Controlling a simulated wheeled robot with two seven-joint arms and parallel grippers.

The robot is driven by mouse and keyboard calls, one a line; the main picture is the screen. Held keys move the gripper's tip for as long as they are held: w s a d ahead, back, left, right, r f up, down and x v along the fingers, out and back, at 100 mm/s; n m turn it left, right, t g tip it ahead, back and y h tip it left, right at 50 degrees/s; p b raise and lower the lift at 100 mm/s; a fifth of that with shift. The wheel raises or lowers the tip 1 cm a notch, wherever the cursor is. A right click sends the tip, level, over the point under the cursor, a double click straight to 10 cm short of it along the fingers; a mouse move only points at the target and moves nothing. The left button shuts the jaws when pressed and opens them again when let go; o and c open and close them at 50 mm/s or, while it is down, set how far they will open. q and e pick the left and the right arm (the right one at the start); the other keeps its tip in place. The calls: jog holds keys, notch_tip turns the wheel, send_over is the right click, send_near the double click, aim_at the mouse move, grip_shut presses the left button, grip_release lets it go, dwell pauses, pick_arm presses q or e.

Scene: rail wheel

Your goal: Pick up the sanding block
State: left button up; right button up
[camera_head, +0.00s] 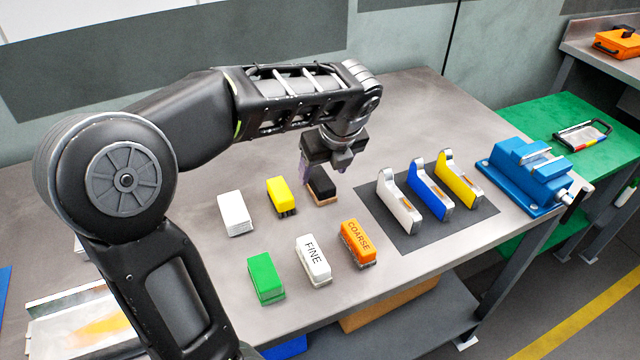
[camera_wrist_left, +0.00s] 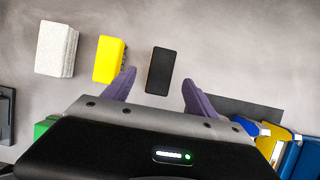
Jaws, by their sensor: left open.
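A black-topped block with a tan base (camera_head: 322,188) lies on the grey workbench, just below my left gripper (camera_head: 324,172). No label on it shows; I take it as the sanding block. In the left wrist view the black block (camera_wrist_left: 160,72) lies between the two purple fingers of my left gripper (camera_wrist_left: 159,80). The gripper is open and empty, pointing down, and seems to be above the block. It partly hides the block in the head view. My right gripper is not in view.
A yellow brush (camera_head: 281,196) and a pale block (camera_head: 235,213) lie left of the black block. Green (camera_head: 266,278), white FINE (camera_head: 313,260) and orange COARSE (camera_head: 357,243) blocks lie in front. Upright handled tools (camera_head: 428,192) stand on a dark mat at right, near a blue vise (camera_head: 528,175).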

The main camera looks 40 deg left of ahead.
aim_at(320, 178)
pick_arm(q)
jog(key=x, duration=0.5)
jog(key=shift+a+f, duration=0.1)
dwell(0.5)
grip_shut()
dwell(0.5)
